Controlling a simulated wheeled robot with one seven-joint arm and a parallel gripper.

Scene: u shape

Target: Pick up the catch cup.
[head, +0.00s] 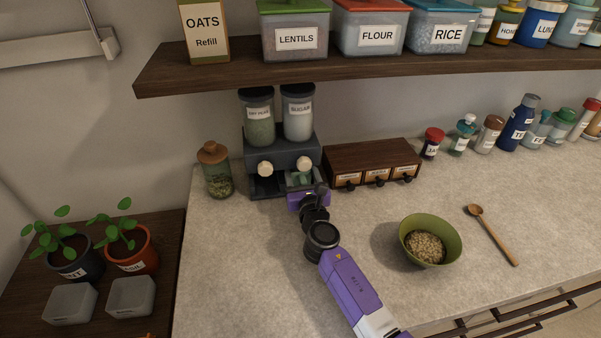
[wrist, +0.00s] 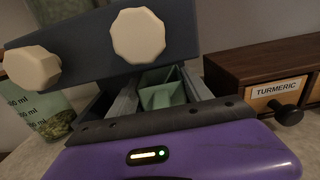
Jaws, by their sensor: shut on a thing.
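The catch cup is a small pale green cup in the dispenser's lower bay. In the head view the cup (head: 300,178) sits under the right knob, partly hidden by my gripper. In the wrist view the cup (wrist: 163,92) shows between my grey fingers, just below the dispenser's dark housing. My gripper (head: 302,184) reaches in from the front and is shut on the cup. It also fills the lower wrist view (wrist: 160,97). I cannot tell whether the cup is clear of the base. The dispenser (head: 282,150) carries two jars and two cream knobs.
A corked jar (head: 218,175) stands left of the dispenser. A wooden spice drawer box (head: 372,160) stands close on the right. A shelf (head: 350,68) overhangs the back. A green bowl (head: 412,245) and a wooden spoon (head: 492,235) lie front right; the front-left counter is clear.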

